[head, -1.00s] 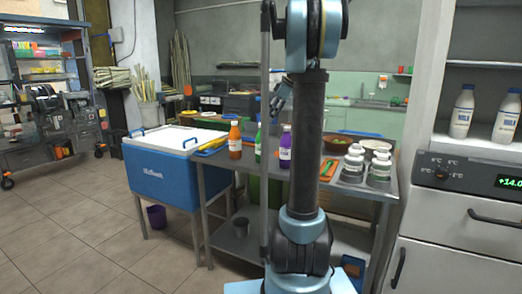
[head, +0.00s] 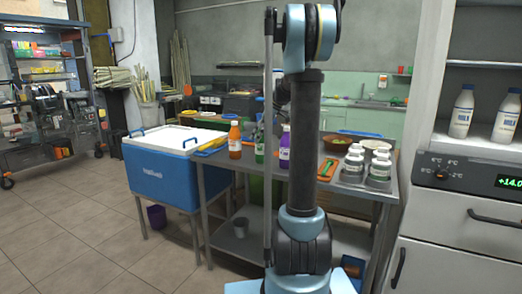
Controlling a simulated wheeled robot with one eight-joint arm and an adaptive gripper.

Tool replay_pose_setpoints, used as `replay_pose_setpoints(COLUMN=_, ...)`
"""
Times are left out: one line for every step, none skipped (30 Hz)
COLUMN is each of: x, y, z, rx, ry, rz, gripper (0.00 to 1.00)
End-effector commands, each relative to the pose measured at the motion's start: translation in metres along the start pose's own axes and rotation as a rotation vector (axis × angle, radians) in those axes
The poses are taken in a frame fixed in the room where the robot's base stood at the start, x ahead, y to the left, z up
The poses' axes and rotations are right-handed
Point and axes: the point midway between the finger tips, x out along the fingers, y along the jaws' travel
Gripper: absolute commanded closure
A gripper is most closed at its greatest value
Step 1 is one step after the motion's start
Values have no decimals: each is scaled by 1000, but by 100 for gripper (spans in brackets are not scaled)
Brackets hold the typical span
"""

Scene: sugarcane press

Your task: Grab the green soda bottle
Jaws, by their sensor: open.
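The green soda bottle (head: 259,151) stands upright on the metal table, between an orange bottle (head: 235,141) on its left and a purple bottle (head: 285,148) on its right. A thin vertical pole of my body passes in front of its right side and hides part of it. My gripper (head: 276,118) is small and dark, partly hidden behind my own arm and pole, above and a little right of the green bottle. It is open, and I see nothing held in it. How far it is from the bottle in depth is unclear.
The metal table (head: 222,183) also holds a tray of white-capped jars (head: 365,165), an orange board (head: 327,169) and a brown bowl (head: 336,143). A blue cooler (head: 165,177) stands left of it. A white fridge unit (head: 455,225) is at right.

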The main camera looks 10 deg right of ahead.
Motion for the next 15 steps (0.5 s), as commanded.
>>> replay_pose_setpoints(x=6, y=0, z=0, rx=-1, ry=0, rz=-1, gripper=27)
replay_pose_setpoints(x=9, y=0, z=0, rx=0, ry=0, rz=0, gripper=27)
replay_pose_setpoints(x=10, y=0, z=0, rx=0, ry=0, rz=0, gripper=27)
replay_pose_setpoints(x=11, y=0, z=0, rx=1, ry=0, rz=0, gripper=27)
replay_pose_setpoints(x=12, y=0, z=0, rx=1, ry=0, rz=0, gripper=27)
replay_pose_setpoints(x=12, y=0, z=0, rx=1, ry=0, rz=0, gripper=27)
replay_pose_setpoints(x=11, y=0, z=0, rx=1, ry=0, rz=0, gripper=27)
replay_pose_setpoints(x=11, y=0, z=0, rx=1, ry=0, rz=0, gripper=27)
replay_pose_setpoints(x=11, y=0, z=0, rx=1, ry=0, rz=0, gripper=27)
replay_pose_setpoints(x=11, y=0, z=0, rx=1, ry=0, rz=0, gripper=31)
replay_pose_setpoints(x=11, y=0, z=0, rx=1, ry=0, rz=0, gripper=38)
replay_pose_setpoints(x=11, y=0, z=0, rx=1, ry=0, rz=0, gripper=47)
replay_pose_setpoints(x=11, y=0, z=0, rx=1, ry=0, rz=0, gripper=54)
replay_pose_setpoints(x=11, y=0, z=0, rx=1, ry=0, rz=0, gripper=61)
replay_pose_setpoints(x=11, y=0, z=0, rx=1, ry=0, rz=0, gripper=70)
